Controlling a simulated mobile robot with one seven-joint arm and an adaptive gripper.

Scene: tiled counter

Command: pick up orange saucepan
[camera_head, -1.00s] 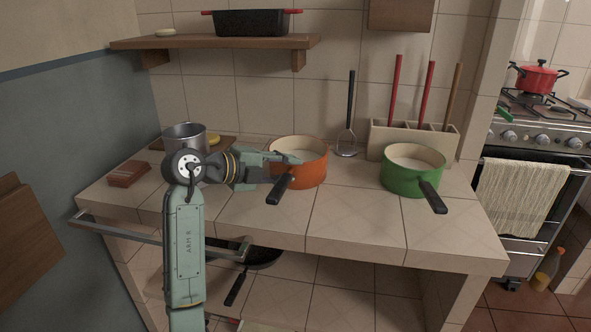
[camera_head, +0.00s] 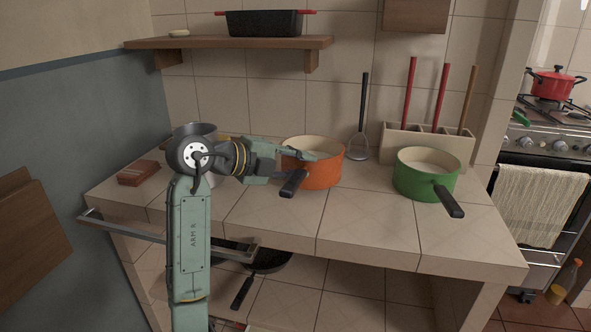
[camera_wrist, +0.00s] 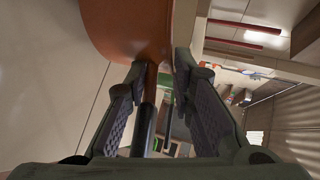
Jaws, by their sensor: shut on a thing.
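The orange saucepan (camera_head: 318,173) is upright at the middle of the counter, its black handle (camera_head: 293,183) pointing to the front left. I cannot tell whether its base is clear of the tiles. My gripper (camera_head: 296,153) reaches it from the left and is shut on it, with one finger over the rim. In the wrist view the orange saucepan (camera_wrist: 120,25) fills the top, beyond the fingertips of my gripper (camera_wrist: 160,68). Its handle (camera_wrist: 143,130) runs between the fingers in that picture. The exact contact is partly hidden.
A green saucepan (camera_head: 411,180) stands to the right, handle forward. A metal pot (camera_head: 193,129), partly behind my arm, and a reddish block (camera_head: 138,172) are at left. A shelf (camera_head: 220,46) hangs above.

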